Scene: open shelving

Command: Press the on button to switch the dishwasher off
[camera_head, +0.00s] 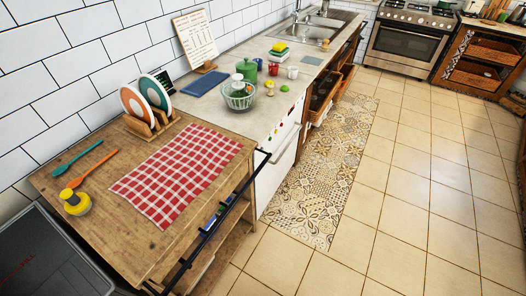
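The dishwasher (271,183) is the white-fronted appliance under the counter, just past the wooden table, seen at a steep angle. Small coloured buttons (280,125) sit in a row on its upper front panel. They are too small to tell which one is the on button or whether it is lit or pressed. The door front looks shut. Neither of my grippers is in view.
A wooden table (105,222) with a red checked cloth (178,172) stands at left, with a dark rail (210,235) along its front. Drawers (320,108) stick out beyond the dishwasher. A patterned rug (315,190) and open tiled floor (420,190) lie in front.

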